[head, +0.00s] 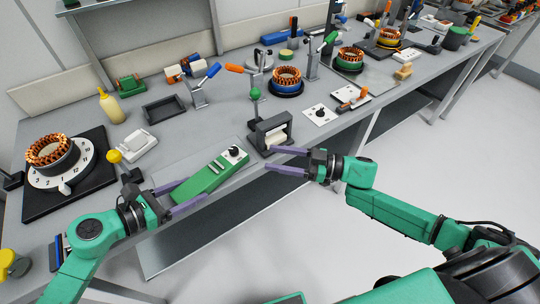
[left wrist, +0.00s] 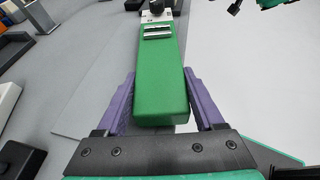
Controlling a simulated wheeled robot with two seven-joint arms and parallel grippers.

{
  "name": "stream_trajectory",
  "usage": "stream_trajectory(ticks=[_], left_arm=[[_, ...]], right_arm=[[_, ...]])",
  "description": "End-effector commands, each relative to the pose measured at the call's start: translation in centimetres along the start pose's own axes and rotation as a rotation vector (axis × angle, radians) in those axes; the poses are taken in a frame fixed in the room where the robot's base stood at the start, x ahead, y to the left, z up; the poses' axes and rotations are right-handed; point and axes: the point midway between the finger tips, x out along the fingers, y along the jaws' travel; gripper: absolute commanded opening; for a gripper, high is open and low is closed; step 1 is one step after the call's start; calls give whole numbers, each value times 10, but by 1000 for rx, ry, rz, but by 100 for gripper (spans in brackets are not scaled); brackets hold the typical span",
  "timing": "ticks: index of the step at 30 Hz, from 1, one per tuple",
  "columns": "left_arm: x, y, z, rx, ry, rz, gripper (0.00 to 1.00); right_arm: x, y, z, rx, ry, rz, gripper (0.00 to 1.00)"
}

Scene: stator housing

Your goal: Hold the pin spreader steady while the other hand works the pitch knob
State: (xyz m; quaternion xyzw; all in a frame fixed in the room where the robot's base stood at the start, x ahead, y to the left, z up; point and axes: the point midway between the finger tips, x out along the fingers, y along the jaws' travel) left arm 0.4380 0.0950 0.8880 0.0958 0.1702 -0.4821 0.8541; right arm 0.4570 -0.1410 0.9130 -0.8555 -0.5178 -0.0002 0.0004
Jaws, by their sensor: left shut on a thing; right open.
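The pin spreader is a long green body (head: 203,180) with a white end plate and a black pitch knob (head: 234,151) on top at its far right end. In the left wrist view the green body (left wrist: 160,75) runs away from me, with the knob (left wrist: 156,7) at the top edge. My left gripper (head: 188,197) is shut on the green body near its rear end, one purple finger on each side. My right gripper (head: 287,160) is open and empty, to the right of the knob and apart from it, near the bench's front edge.
A black stand with a pale roll (head: 276,138) stands just beyond the knob. A numbered dial with a copper-wound stator (head: 48,152) is at the left. A white scale-like tray (head: 139,145) and a black tray (head: 164,108) lie behind the spreader. The floor in front is clear.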

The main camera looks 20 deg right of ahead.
Motion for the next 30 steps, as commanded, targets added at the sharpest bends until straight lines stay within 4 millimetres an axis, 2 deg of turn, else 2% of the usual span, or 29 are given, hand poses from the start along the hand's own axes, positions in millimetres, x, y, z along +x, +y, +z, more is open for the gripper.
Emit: stream_trajectory(ticks=[4,7,10,13,16,21,26,30], left_arm=[[0,0,0,0,0,1,0],[0,0,0,0,0,1,0],[0,0,0,0,0,1,0],[0,0,0,0,0,1,0],[0,0,0,0,1,1,0],[0,0,0,0,0,1,0],[0,0,0,0,0,1,0],[0,0,0,0,-1,1,0]], right_arm=[[2,-1,0,-1,8,5,62],[17,-10,-1,-10,61,55,62],[40,-24,-5,-27,141,189,62],[55,-34,-8,-23,165,376,62],[57,-41,-6,-8,118,528,62],[51,-50,0,8,21,633,62],[58,-44,1,2,1,643,62],[82,-26,0,0,4,643,62]])
